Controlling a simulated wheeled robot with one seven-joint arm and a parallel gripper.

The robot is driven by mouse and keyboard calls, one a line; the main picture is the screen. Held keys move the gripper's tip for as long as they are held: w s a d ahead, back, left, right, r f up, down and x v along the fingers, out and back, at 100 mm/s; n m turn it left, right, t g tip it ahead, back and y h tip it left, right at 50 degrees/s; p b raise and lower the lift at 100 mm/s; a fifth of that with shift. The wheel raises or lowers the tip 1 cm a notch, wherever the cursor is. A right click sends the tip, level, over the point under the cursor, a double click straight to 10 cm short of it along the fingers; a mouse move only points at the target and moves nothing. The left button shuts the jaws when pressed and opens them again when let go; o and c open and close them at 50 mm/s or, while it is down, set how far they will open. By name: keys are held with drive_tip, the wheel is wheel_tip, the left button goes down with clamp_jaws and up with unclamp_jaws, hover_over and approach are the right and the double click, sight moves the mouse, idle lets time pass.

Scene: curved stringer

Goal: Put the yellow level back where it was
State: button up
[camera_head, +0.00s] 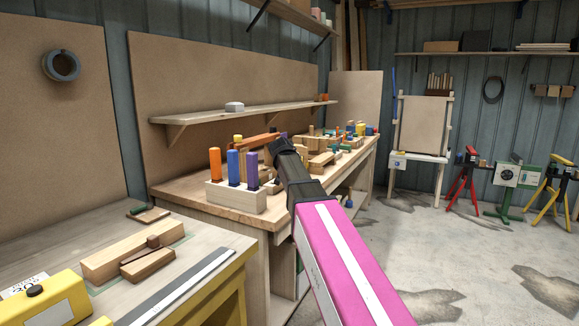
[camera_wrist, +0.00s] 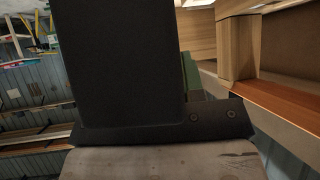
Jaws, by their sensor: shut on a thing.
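My gripper (camera_head: 281,146) is over the far workbench, at the end of my pink and black arm. It is shut, and an orange-brown bar (camera_head: 258,141) sticks out to the left from its jaws, above the bench. An orange-brown face (camera_wrist: 292,133) also shows at the right of the wrist view, but I cannot tell if it is the same piece. Black gripper parts (camera_wrist: 125,65) hide the grip. A yellow box-like thing (camera_head: 50,306) with a black knob and a label lies at the lower left. I cannot tell whether it is the level.
A pale block (camera_head: 236,199) with orange, blue and purple pegs stands just left of my gripper. Wooden and coloured blocks (camera_head: 320,160) crowd the bench behind. A shelf (camera_head: 190,117) runs above. The near bench holds wooden pieces (camera_head: 130,250) and a metal rule (camera_head: 180,285).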

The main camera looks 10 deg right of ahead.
drive_tip(key=shift+w+a+m+g+h, duration=0.1)
drive_tip(key=shift+w+m+g+h, duration=0.25)
drive_tip(key=shift+m+g+h, duration=0.45)
drive_tip(key=shift+m, duration=0.3)
drive_tip(key=shift+f, duration=3.35)
drive_tip(key=shift+f, duration=0.5)
drive_tip(key=o, duration=1.2)
